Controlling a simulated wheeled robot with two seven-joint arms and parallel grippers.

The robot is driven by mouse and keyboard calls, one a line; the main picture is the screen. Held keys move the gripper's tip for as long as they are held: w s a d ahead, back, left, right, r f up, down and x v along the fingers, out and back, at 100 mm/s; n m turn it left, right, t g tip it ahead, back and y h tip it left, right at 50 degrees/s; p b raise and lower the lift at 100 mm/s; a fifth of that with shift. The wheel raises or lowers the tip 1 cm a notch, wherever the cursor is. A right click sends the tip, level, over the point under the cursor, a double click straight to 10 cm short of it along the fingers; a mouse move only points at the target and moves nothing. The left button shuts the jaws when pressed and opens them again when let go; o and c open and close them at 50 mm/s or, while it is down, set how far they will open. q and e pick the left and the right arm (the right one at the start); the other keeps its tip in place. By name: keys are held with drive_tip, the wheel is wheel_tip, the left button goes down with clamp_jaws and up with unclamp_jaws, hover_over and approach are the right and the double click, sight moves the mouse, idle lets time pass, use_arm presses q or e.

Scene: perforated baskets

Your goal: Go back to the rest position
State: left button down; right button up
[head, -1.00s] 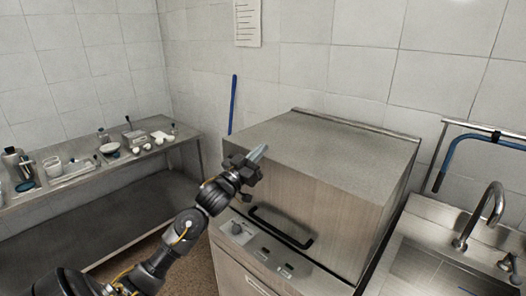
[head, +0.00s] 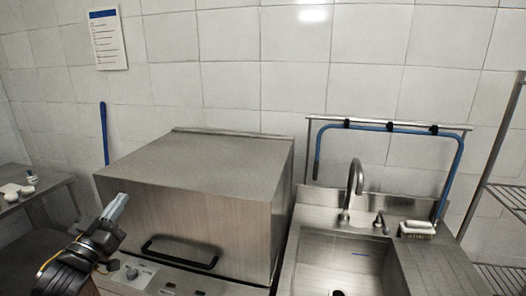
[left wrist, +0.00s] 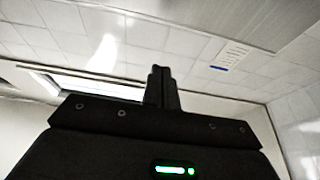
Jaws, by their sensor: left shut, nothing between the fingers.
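My left gripper (head: 117,206) is at the lower left of the head view, in front of the left part of the steel box-shaped machine. Its fingers are together and point up and to the right, with nothing held. In the left wrist view its closed fingers (left wrist: 162,72) stand upright against the tiled wall and ceiling, touching nothing. My right gripper is in neither view.
The steel machine (head: 200,160) with a black front handle (head: 180,252) fills the middle left. A sink (head: 345,268) with a tap (head: 354,190) is to its right. A wire shelf (head: 505,195) stands at the far right, a side table (head: 38,187) at the left.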

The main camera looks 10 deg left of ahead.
use_arm(q)
drive_tip(key=s+d+f+g+y, duration=0.1)
drive_tip(key=s+d+f+g, duration=0.2)
drive_tip(key=f, duration=0.5)
drive_tip(key=s+d+f+n+g+y, duration=0.1)
drive_tip(key=s+d+f+g, duration=0.15)
drive_tip(key=f, duration=0.55)
drive_tip(key=s+d+f+g+y, duration=0.15)
drive_tip(key=f+g, duration=0.25)
drive_tip(key=f, duration=0.4)
drive_tip(key=s+d+f+m+g+h, duration=0.1)
drive_tip(key=s+d+f+g, duration=0.45)
drive_tip(key=s, duration=0.55)
drive_tip(key=s+d+f+m+g+h, duration=0.15)
drive_tip(key=s+d+f+g, duration=0.25)
drive_tip(key=s+d+f, duration=0.45)
wheel_tip(320, 180, down, 22)
drive_tip(key=s+a+f, duration=0.1)
drive_tip(key=s+a, duration=0.1)
drive_tip(key=s+a+f+g, duration=0.2)
drive_tip(key=s+f, duration=1.5)
drive_tip(key=shift+a+f, duration=0.2)
drive_tip(key=shift+a, duration=0.1)
